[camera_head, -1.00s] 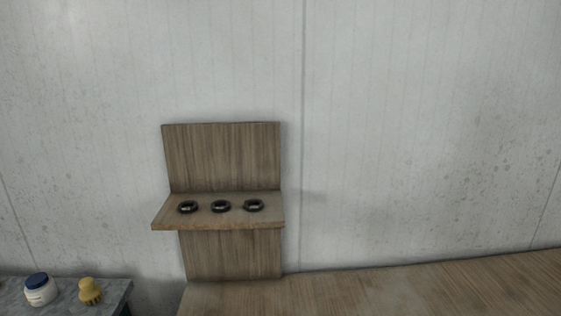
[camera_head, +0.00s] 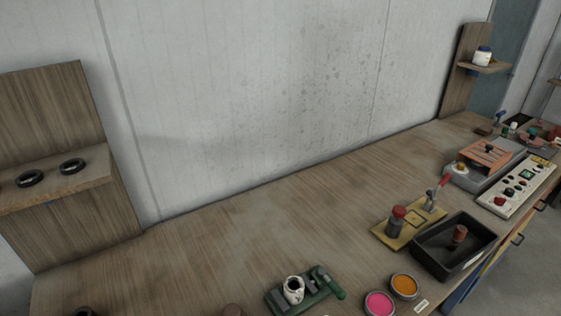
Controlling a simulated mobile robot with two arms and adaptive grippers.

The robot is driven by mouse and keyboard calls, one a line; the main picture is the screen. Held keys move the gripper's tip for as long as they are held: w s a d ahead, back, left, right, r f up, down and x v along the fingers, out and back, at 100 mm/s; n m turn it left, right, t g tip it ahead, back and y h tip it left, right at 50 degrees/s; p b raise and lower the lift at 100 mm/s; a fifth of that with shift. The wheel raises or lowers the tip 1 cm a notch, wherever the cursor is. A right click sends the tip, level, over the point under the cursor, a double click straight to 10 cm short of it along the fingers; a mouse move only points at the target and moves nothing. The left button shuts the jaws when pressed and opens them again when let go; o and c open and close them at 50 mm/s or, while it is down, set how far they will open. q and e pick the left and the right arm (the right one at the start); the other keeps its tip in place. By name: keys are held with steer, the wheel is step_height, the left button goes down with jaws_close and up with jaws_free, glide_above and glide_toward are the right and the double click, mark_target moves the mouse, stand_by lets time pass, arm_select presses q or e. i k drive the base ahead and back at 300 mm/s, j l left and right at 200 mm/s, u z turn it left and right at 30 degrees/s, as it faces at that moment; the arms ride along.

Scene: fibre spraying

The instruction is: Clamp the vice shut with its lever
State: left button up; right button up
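A small green vice (camera_head: 275,299) stands on the wooden bench near the bottom middle of the head view. A white, round, open-topped piece (camera_head: 293,290) sits between its grey blocks. A green lever handle (camera_head: 335,287) sticks out at the vice's right side. I cannot tell from here whether the jaws touch the white piece. Neither of my grippers is in view.
Right of the vice are pink (camera_head: 379,303) and orange (camera_head: 404,286) round pots, a black tray (camera_head: 487,240) and a yellow plate (camera_head: 388,236) with red-topped parts. A control panel (camera_head: 518,187) lies farther right. The bench (camera_head: 240,235) behind the vice is clear.

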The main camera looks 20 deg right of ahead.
mark_target(341, 293)
steer(key=z, duration=0.4)
steer(key=k+j+z, duration=0.1)
steer(key=z, duration=0.25)
steer(key=k+z, duration=0.15)
steer(key=z, duration=0.25)
